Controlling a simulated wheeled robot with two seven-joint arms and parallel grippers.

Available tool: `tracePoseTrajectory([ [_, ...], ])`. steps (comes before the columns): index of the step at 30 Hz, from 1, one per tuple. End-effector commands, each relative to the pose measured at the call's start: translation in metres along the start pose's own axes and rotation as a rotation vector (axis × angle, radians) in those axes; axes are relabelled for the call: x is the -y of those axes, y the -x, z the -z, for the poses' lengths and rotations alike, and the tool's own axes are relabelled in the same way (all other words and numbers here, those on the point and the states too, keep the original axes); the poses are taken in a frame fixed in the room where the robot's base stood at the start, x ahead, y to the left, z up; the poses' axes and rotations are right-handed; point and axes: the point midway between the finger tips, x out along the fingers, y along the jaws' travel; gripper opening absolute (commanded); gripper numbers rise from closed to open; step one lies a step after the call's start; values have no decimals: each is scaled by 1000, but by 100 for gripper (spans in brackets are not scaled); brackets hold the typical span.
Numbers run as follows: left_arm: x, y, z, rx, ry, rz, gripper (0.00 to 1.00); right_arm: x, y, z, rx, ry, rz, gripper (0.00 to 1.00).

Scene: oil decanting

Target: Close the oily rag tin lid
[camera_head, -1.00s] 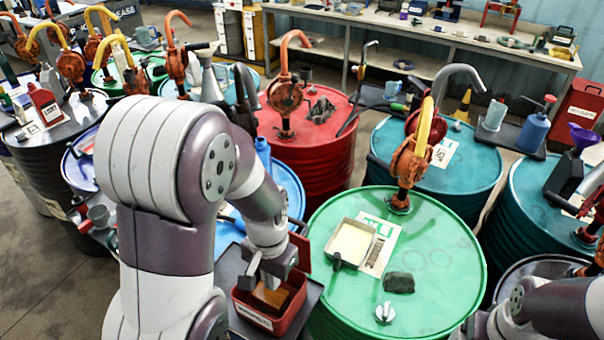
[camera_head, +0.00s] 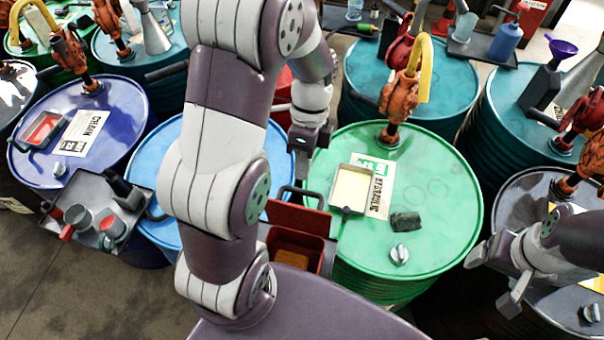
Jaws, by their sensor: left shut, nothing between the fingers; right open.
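The oily rag tin is the red open box (camera_head: 328,258) in front of the green drum, with brownish contents inside. Its red lid (camera_head: 297,217) stands raised at the tin's far side, with a dark loop handle on top. My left gripper (camera_head: 302,172) is shut and empty, pointing down just beyond and above the lid handle. I cannot tell whether it touches the handle. My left arm hides the tin's left side, and my body hides its front. My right gripper (camera_head: 492,274) is open and empty at the lower right, beside the grey drum.
The green drum (camera_head: 440,235) carries a shallow tray (camera_head: 352,188), a dark rag (camera_head: 405,221) and an orange pump (camera_head: 401,100). A blue drum (camera_head: 150,200) stands to the left, partly behind my arm. A grey tray with cups (camera_head: 75,185) is further left. More drums crowd the back.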

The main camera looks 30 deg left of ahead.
Motion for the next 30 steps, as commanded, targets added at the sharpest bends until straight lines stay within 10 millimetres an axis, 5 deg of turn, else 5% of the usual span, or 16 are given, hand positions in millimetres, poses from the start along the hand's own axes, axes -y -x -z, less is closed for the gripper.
tracePoseTrajectory([
  [1, 4, -21, 0, 0, 1, 1, 0, 0, -22, -3, 1, 0, 0, 81],
  [13, 0, -74, 0, 1, 2, -2, 0, 0, -3, 0, 0, 0, 0, 81],
  [30, 4, -82, 1, 0, 3, 13, 0, 0, -4, 0, 0, 0, 0, 81],
])
